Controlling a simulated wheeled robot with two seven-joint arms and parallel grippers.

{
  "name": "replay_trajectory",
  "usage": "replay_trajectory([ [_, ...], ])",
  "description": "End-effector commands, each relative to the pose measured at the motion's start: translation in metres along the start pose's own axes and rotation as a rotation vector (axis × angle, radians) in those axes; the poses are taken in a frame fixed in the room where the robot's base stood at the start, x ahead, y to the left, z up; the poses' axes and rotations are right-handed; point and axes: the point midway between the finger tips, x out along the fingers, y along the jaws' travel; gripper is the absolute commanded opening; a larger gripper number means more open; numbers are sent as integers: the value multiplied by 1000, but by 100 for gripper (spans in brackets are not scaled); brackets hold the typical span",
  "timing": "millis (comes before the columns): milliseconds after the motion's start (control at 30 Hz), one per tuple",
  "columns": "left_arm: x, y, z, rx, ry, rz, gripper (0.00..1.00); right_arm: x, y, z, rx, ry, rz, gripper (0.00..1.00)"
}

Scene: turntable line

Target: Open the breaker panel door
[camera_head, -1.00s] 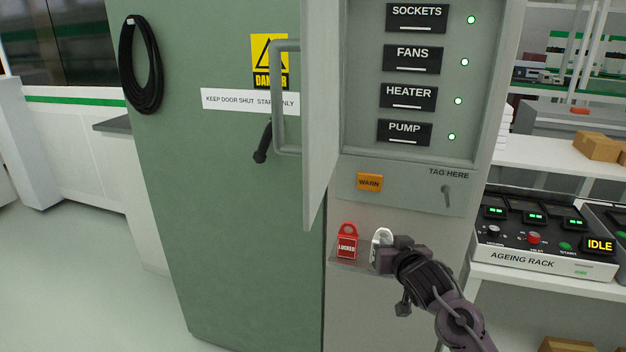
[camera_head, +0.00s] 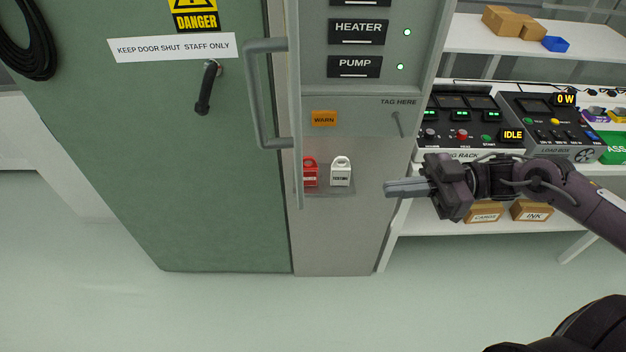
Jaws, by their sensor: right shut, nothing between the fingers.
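The breaker panel door (camera_head: 296,60) stands swung open, seen almost edge-on, with its long grey bar handle (camera_head: 257,100) on the left side. Inside the open panel, black breaker labels show, among them HEATER (camera_head: 357,32) and PUMP (camera_head: 355,67), with green lights beside them. My right gripper (camera_head: 388,188) is shut and empty, pointing left. It is below and right of the panel, apart from the door and handle. My left gripper is not in view.
The ageing rack (camera_head: 470,140) stands on a shelf behind my right arm. The floor in front is clear.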

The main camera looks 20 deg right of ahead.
Motion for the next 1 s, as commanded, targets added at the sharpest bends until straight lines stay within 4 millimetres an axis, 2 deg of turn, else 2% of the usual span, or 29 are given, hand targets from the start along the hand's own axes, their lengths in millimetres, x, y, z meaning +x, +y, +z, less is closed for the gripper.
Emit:
replay_trajectory([
  [300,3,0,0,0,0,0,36,51,1,-1,-8,3,1,0],
  [600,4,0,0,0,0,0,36,92,2,-2,-9,5,4,0],
  [800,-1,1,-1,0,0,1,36,116,2,-2,-7,4,4,0],
  [1000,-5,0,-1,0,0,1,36,131,2,-1,-5,3,5,0],
])
